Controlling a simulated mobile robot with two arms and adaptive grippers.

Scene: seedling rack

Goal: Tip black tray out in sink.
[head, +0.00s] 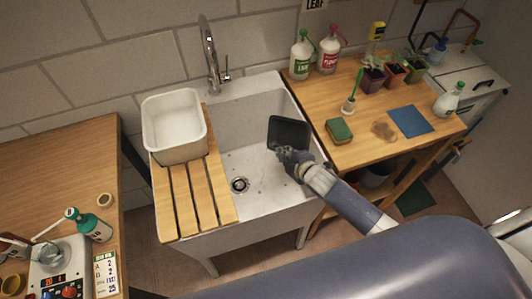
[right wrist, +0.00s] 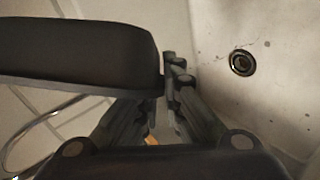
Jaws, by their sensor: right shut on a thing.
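The black tray (head: 289,131) is over the right part of the white sink (head: 250,115), near its right wall. It looks tilted, with its dark face towards the head camera; no contents can be made out. My right gripper (head: 284,154) is shut on the tray's near edge. In the right wrist view, the tray (right wrist: 75,55) fills the left side as a dark slab beside the fingers (right wrist: 172,85). The sink drain (head: 239,184) lies below and left of the tray, and it also shows in the right wrist view (right wrist: 242,62). My left gripper is not in view.
A white tub (head: 174,157) and a slatted wooden board (head: 190,205) cover the sink's left side. A tap (head: 212,65) stands behind. The right bench (head: 355,145) holds bottles, potted seedlings, a green sponge (head: 339,130) and a blue cloth (head: 410,121). The basin floor looks bare.

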